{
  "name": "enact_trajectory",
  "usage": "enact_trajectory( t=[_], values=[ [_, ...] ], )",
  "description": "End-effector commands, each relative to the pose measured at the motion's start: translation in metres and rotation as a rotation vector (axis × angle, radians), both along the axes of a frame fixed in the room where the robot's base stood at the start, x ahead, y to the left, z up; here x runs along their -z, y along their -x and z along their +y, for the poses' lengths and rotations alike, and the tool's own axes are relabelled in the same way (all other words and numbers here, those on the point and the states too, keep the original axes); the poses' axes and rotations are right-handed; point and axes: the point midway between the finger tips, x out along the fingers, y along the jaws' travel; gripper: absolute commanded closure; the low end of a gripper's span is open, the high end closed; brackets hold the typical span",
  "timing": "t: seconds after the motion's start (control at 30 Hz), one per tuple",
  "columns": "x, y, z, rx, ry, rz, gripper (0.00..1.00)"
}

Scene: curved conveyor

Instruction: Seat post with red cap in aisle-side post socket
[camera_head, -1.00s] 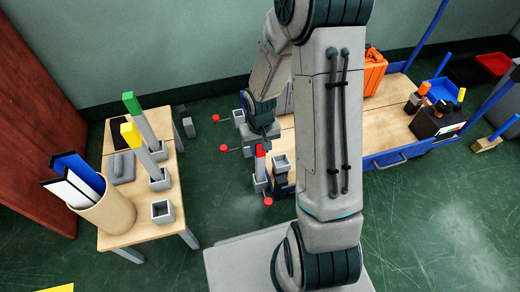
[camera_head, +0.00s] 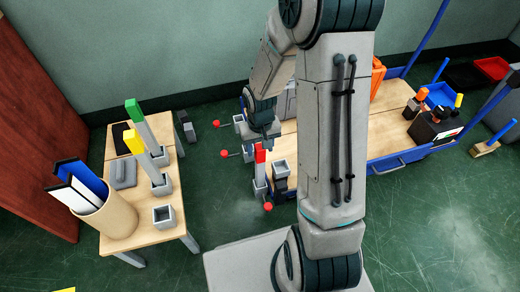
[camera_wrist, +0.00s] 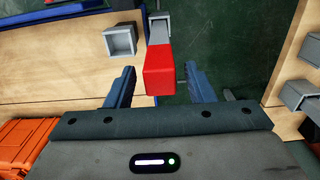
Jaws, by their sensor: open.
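The grey post with the red cap (camera_head: 260,157) stands upright in a grey holder at the left end of the wooden cart (camera_head: 388,133). In the wrist view the red cap (camera_wrist: 159,72) lies between the two open fingers of my gripper (camera_wrist: 160,84), with gaps on both sides. In the head view my gripper (camera_head: 267,138) is just above the cap, partly hidden by my own arm. An empty square socket (camera_head: 280,169) is right beside the post and also shows in the wrist view (camera_wrist: 119,40). Another empty socket (camera_head: 163,215) sits on the side table. Which one is aisle-side, I cannot tell.
The side table (camera_head: 122,234) at left carries a green-capped post (camera_head: 133,109), a yellow-capped post (camera_head: 131,135) and a holder of binders (camera_head: 108,217). Red knobs (camera_head: 224,153) stick out from the cart's left end.

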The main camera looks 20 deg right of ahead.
Motion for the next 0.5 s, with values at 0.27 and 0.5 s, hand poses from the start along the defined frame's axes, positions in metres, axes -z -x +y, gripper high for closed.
enact_trajectory(
  t=[0.27,0.5],
  values=[
    [-0.065,-0.001,0.0,0.001,0.0,-0.004,0.51],
    [-0.087,0.0,0.0,-0.001,0.001,-0.001,0.51]
  ],
)
